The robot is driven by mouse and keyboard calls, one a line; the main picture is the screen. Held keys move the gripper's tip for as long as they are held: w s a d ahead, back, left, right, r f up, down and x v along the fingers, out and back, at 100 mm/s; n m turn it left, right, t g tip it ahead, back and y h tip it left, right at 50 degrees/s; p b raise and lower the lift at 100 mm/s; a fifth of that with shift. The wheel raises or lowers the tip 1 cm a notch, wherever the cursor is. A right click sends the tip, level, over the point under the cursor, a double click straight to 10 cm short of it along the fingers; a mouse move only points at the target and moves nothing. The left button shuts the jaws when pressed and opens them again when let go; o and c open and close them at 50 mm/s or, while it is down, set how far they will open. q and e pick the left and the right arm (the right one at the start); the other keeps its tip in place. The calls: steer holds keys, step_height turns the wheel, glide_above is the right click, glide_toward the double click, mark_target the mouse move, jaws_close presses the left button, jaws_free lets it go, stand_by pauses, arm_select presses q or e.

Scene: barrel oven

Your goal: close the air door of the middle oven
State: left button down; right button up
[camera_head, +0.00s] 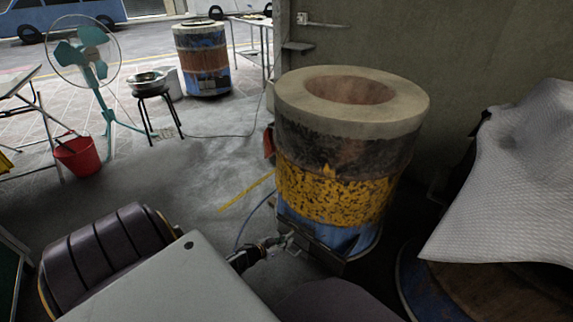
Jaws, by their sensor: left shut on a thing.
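The middle oven (335,197) is a barrel with a thick pale rim, a dark band, a worn yellow band and a blue base. Its top is open. Its air door (318,255) is a dark metal piece low on the front of the blue base. My left gripper (284,243) reaches in low from the left and is at the left part of the air door, shut on it. The fingertips are small and dark here, so the exact grip and how far the door stands open cannot be told. My right gripper is not in view.
Another barrel oven (202,60) stands at the back. A white textured cloth (510,170) hangs over a round wooden-topped barrel (490,292) at right. A teal fan (92,60), a red bucket (78,156) and a stool (152,97) stand left. Grey floor (170,185) is clear left of the middle oven.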

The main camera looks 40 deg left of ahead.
arm_select(q)
steer(key=c, duration=1.6)
jaws_free()
steer(key=shift+s+a+f, duration=0.1)
steer(key=shift+a, duration=0.1)
steer(key=shift+o, duration=0.4)
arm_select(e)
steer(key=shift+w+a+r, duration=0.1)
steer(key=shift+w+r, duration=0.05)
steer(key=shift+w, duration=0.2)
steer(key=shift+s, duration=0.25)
arm_select(q)
steer(key=shift+s, duration=0.1)
steer(key=v, duration=1.1)
steer(key=shift+s+r, duration=0.25)
steer(key=shift+s, duration=0.05)
